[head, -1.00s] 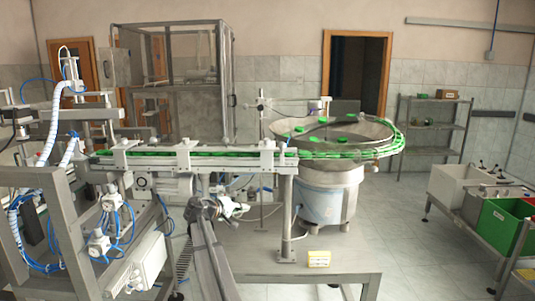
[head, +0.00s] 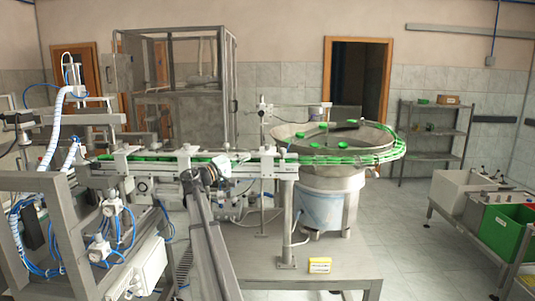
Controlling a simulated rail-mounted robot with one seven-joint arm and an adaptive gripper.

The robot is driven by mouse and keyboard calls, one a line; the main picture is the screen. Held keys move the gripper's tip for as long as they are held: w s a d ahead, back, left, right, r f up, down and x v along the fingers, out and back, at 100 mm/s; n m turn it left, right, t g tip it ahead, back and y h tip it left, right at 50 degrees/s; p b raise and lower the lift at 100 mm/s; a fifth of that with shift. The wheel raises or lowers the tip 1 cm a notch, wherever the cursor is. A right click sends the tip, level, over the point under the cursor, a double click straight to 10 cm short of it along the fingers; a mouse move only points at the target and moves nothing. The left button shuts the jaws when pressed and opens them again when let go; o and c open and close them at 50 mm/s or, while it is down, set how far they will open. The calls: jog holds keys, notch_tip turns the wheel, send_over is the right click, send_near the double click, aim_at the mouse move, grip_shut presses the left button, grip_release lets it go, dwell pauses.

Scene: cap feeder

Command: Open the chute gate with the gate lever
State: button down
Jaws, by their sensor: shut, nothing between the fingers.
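The straight chute (head: 225,171) runs across the middle of the head view, with green caps (head: 150,158) lined up along it. It leads from the round feeder bowl (head: 375,143) on the right, where more green caps (head: 315,146) lie. I cannot clearly make out the gate or its lever at this size. My gripper (head: 224,166) is at the end of my arm, in front of the middle of the chute and overlapping it in the picture. It is shut and empty. I cannot tell whether it touches anything. My arm hides part of the chute and what lies behind it.
White brackets (head: 268,161) stand along the chute. A grey post (head: 288,220) supports its right end, and a yellow block (head: 319,265) lies on the table (head: 345,285). Frames with blue hoses (head: 110,225) crowd the left. A green bin (head: 500,232) stands at right.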

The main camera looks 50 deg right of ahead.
aim_at(283, 154)
jog(key=s+d+r+p, duration=0.1)
jog(key=s+d+p, duration=0.5)
jog(key=d, duration=0.4)
jog(key=shift+r, duration=0.2)
jog(key=shift+a+f+b, duration=0.2)
jog(key=shift+b, duration=0.35)
